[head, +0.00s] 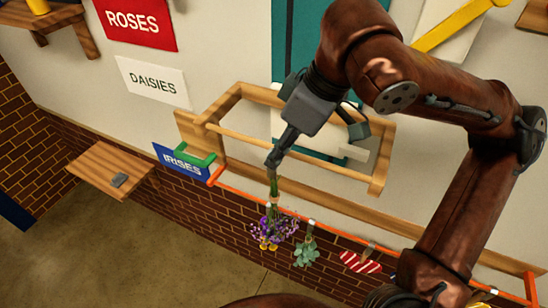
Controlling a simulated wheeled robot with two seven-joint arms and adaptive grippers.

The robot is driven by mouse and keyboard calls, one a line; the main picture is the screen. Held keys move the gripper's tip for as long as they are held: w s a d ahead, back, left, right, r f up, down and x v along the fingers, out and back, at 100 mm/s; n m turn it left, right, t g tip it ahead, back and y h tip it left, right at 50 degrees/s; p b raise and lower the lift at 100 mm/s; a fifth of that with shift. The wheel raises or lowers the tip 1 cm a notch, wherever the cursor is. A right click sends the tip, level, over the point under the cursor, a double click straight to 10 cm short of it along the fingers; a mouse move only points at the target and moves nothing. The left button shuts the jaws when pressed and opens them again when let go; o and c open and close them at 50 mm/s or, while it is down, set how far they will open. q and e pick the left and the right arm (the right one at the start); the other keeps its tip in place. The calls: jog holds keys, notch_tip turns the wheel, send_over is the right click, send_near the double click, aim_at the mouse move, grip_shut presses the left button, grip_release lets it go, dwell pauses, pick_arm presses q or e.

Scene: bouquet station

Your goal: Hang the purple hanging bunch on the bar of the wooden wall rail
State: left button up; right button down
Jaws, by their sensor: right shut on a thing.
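My right gripper (273,163) points downward and is shut on the green stem end of the purple hanging bunch (274,229). The bunch hangs head down, with purple and a few yellow blooms at its lower end. The wooden wall rail (243,91) is a frame standing out from the wall, with a long bar (330,172) along its front. In the picture the gripper crosses in front of the bar and the bunch is below it. I cannot tell whether stem and bar touch. My left gripper is not in view.
An orange rail (335,231) runs below, with a green bunch (306,252) and a red-and-white striped item (360,262) beneath it. A green bracket (195,157) and blue IRISES sign (181,163) are at its left. A wooden shelf (100,165) juts out further left.

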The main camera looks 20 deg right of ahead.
aim_at(290, 151)
jog(key=w+d, duration=0.1)
jog(key=d, duration=0.1)
jog(key=w+d+b, duration=0.1)
jog(key=w+d, duration=0.1)
jog(key=shift+w+f+b, duration=0.1)
jog(key=shift+f+b, duration=0.2)
jog(key=shift+b, duration=0.05)
jog(key=shift+f, duration=0.6)
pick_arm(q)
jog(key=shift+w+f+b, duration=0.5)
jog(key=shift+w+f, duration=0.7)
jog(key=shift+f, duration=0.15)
pick_arm(e)
jog(key=shift+f, duration=0.75)
jog(key=c, duration=1.6)
grip_release()
